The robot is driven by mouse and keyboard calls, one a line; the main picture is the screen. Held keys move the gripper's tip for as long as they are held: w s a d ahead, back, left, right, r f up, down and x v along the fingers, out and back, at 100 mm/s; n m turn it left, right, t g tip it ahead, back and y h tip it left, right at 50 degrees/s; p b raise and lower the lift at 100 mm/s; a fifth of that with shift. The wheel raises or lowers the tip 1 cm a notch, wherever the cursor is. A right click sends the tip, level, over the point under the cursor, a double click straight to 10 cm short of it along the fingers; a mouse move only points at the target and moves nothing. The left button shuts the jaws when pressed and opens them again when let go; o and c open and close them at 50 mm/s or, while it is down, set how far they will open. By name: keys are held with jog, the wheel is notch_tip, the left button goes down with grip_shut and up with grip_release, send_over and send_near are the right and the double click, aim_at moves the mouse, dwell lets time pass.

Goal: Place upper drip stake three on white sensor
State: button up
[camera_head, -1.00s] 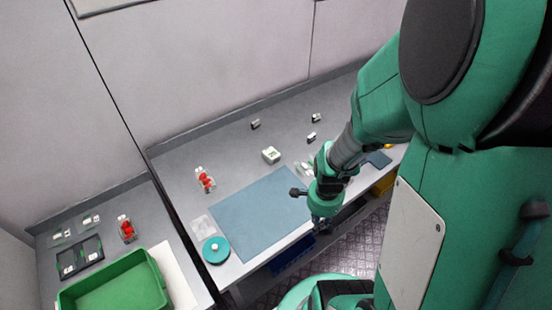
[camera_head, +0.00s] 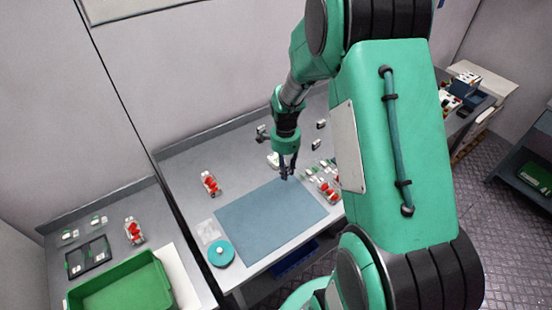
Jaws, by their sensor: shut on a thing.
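My gripper (camera_head: 287,177) points down over the back edge of the blue mat. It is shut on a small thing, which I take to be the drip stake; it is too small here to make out. A small white box, apparently the white sensor (camera_head: 272,160), stands on the grey table just behind and left of my gripper. My gripper partly covers it. I cannot tell the gap between them. Small white and green pieces (camera_head: 318,169) lie right of my gripper, but I cannot tell which are drip stakes.
The blue mat (camera_head: 265,222) is bare. A teal disc (camera_head: 221,253) lies at its left corner. A clear container with red berries (camera_head: 210,183) stands left; another (camera_head: 328,190) stands right. A green crate (camera_head: 122,285) is on the left table. Small dark-and-white blocks (camera_head: 321,124) stand at the back.

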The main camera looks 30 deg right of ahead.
jog(key=shift+w, duration=0.35)
send_over(276, 158)
jog(key=shift+a+f, duration=0.1)
jog(key=shift+f, duration=0.6)
jog(key=shift+f, duration=0.1)
dwell(0.3)
jog(key=shift+f, duration=1.65)
jog(key=shift+f, duration=0.2)
